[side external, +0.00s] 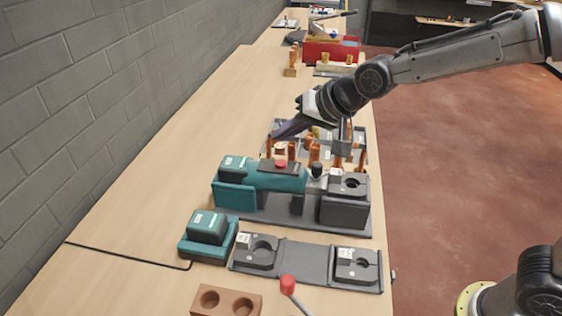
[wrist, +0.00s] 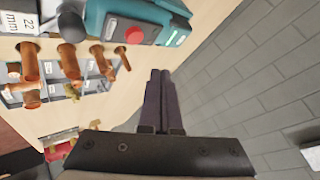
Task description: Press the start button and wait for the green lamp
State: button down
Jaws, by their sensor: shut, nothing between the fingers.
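The teal machine (side external: 275,180) stands on a grey base on the bench and has a red round button (side external: 281,163) on a dark panel on its top. In the wrist view the red button (wrist: 134,36) is at the upper middle, beside a small lit green strip (wrist: 177,39). I cannot tell whether that strip is the lamp. A green-white panel (side external: 233,162) tops the machine's left end. My gripper (side external: 274,137) is shut and empty, above and behind the machine, apart from the button. Its closed fingers (wrist: 160,74) show in the wrist view.
Copper fittings (side external: 314,154) stand in a tray just behind the machine, under my gripper. A teal battery unit (side external: 207,228), a grey fixture plate (side external: 305,262), a red-knobbed lever (side external: 288,282) and a brown two-hole block (side external: 226,301) are in front. A brick wall (side external: 60,100) borders the bench on the left.

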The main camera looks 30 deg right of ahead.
aim_at(272, 163)
jog(key=shift+f, duration=2)
jog(key=shift+f, duration=0.15)
dwell(0.4)
jog(key=shift+f, duration=0.3)
jog(key=shift+f, duration=0.45)
dwell(0.9)
jog(key=shift+r, duration=0.8)
jog(key=shift+r, duration=0.1)
jog(key=shift+r, duration=2.45)
